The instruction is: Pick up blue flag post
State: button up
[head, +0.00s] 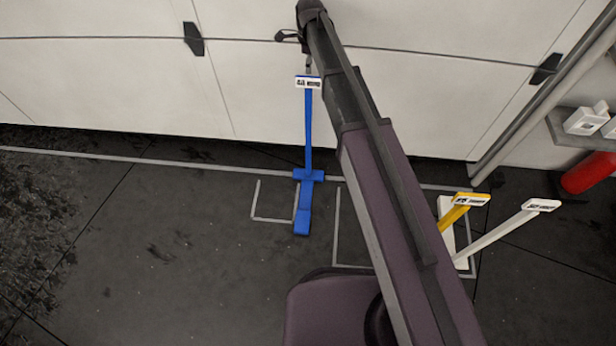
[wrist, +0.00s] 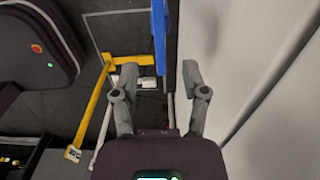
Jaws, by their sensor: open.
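The blue flag post (head: 308,135) stands upright on its blue foot in front of the white panelled wall, with a white label at its top. In the wrist view the blue post (wrist: 158,40) comes down from the top edge and lies between the two fingers of my gripper (wrist: 160,70). The fingers are apart, with a gap on each side of the post, and do not appear to touch it. In the head view my arm reaches up to the wall side above the post, and the gripper there is mostly hidden by the arm.
A yellow post (head: 455,212) and a white post (head: 500,235) stand to the right, beyond my arm. A red cylinder (head: 588,173) and a grey shelf (head: 565,128) are at the far right. The white wall (head: 120,80) is close behind the blue post. Floor at left is clear.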

aim_at(309, 77)
jog(key=shift+f+b, duration=0.65)
jog(key=shift+f, duration=0.3)
jog(key=shift+f, duration=0.15)
jog(key=shift+a+f+b, duration=0.1)
jog(key=shift+f+b, duration=2.35)
jog(key=shift+b, duration=0.15)
jog(key=shift+f, duration=0.25)
grip_shut()
